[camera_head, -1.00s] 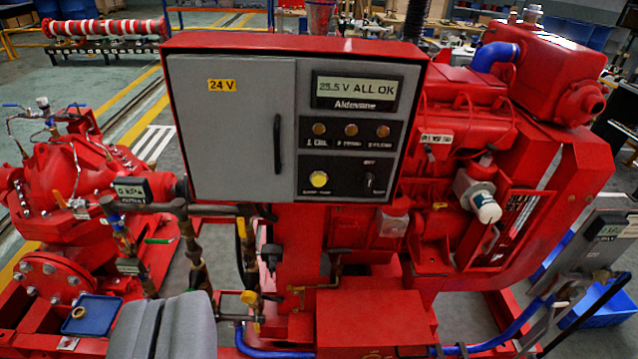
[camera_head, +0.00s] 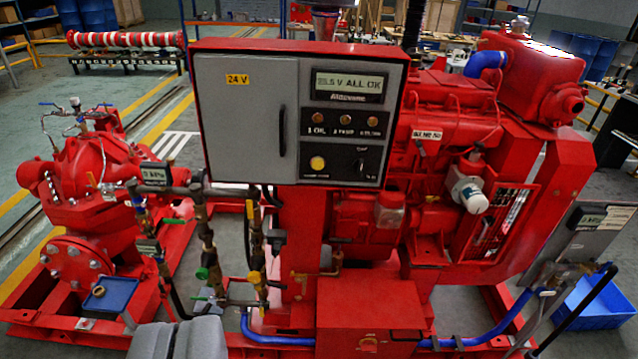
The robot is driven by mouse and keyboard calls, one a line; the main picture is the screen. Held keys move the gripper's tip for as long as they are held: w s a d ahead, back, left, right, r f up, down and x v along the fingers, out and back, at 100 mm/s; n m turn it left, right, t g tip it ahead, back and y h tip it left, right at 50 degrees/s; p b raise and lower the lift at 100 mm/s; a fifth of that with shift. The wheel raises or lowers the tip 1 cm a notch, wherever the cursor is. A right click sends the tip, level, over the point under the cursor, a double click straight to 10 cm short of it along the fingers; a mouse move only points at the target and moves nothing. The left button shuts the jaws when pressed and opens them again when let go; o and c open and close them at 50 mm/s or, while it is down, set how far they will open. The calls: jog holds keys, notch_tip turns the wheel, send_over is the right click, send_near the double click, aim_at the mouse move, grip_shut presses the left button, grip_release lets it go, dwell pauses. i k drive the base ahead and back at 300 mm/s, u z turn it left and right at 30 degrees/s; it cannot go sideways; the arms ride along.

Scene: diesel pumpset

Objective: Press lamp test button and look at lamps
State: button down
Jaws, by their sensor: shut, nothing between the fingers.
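The control panel (camera_head: 297,118) is a grey box in a red frame, facing me in the upper middle. Its display (camera_head: 350,86) reads about "25.5 V ALL OK". Under it are three amber, unlit-looking lamps (camera_head: 345,119) in a row. A yellow round button (camera_head: 317,163) sits at the lower left of the panel's right half, its label too small to read. A dark selector switch (camera_head: 361,164) is to its right. My gripper (camera_head: 178,340) shows as grey rounded blocks, side by side and shut, cut off at the lower left. It is well below the panel and touches nothing visible.
A red pump (camera_head: 80,180) stands at left, with pipes and valves (camera_head: 205,240) before the panel. A red engine (camera_head: 450,120) stands behind and to the right. A red box (camera_head: 370,308) and blue hose (camera_head: 480,343) are low in front. A blue tray (camera_head: 112,294) lies left.

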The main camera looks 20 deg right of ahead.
aim_at(318, 163)
jog(key=k, duration=0.2)
jog(key=z, duration=0.05)
jog(key=i, duration=1.25)
jog(key=u, duration=0.6)
